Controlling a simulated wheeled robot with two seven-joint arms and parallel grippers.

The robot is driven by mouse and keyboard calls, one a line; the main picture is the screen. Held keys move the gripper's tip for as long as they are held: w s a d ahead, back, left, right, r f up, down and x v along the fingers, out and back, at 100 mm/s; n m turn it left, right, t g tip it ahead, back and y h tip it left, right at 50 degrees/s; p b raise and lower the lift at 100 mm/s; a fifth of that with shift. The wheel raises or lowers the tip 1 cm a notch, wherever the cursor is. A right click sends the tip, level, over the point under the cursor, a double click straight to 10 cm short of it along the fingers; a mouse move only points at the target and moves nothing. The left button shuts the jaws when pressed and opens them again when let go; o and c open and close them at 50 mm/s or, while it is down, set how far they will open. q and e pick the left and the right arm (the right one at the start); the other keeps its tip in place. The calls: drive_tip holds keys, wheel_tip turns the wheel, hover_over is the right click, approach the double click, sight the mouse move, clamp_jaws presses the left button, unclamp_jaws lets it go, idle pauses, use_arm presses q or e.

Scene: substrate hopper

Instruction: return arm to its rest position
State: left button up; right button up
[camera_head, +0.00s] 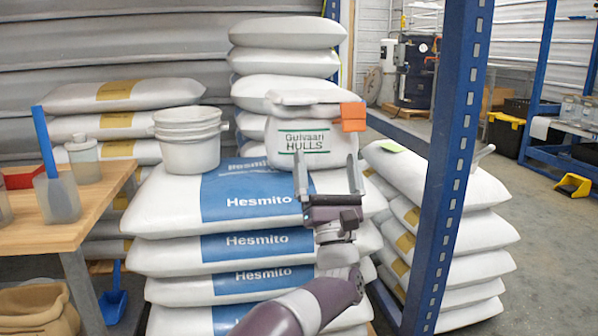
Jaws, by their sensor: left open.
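My left gripper (327,165) points upward with its two fingers spread apart and nothing between them. It is in front of the right part of the stack of Hesmito bags (255,205). Its arm (305,303) rises from the bottom middle of the view. A white hopper labelled HULLS (303,142), with an orange piece (353,117) at its upper right, is just behind and above the gripper; the fingers overlap its lower right part in the picture. I cannot tell the depth gap between them. My right gripper is not in view.
White buckets (188,155) are on the bags at left. A wooden table (95,205) at left holds a cup (58,200) with a blue tool. A blue rack post (448,180) stands close on the right, before another bag stack (475,225). Open floor (555,235) lies beyond.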

use_arm(q)
drive_tip(key=w+d+f+m+g+h, duration=0.2)
drive_tip(key=d+f+m+g+h, duration=0.1)
drive_tip(key=f+m+h, duration=0.4)
drive_tip(key=w+d+f+m+g+h, duration=0.2)
drive_tip(key=d+f+m+g, duration=0.15)
drive_tip(key=m, duration=0.55)
wheel_tip(320, 180, down, 10)
drive_tip(key=s+a+m+g+p, duration=0.1)
drive_tip(key=a+m+g+p, duration=0.15)
drive_tip(key=m+g, duration=0.5)
drive_tip(key=s+a+f+m+g+y+p, duration=0.2)
drive_tip(key=s+a+f+m+g+p, duration=0.45)
drive_tip(key=s+a+m, duration=0.3)
drive_tip(key=s+a+r+m+g+y+p, duration=0.1)
drive_tip(key=s+a+m+g+y+p, duration=0.15)
drive_tip(key=s+a, duration=0.5)
drive_tip(key=s+a+r+m+g+y+p, duration=0.1)
drive_tip(key=s+a+g+p, duration=0.3)
drive_tip(key=s, duration=0.7)
drive_tip(key=s+a+r+n+p, duration=0.2)
drive_tip(key=s+a+r+p, duration=0.3)
drive_tip(key=a+r+p, duration=0.3)
wheel_tip(320, 180, up, 36)
drive_tip(key=d+p, duration=0.1)
drive_tip(key=p, duration=3.3)
drive_tip(key=shift+d+t+p, duration=0.3)
drive_tip(key=shift+w+m, duration=0.1)
drive_tip(key=shift+m, duration=0.15)
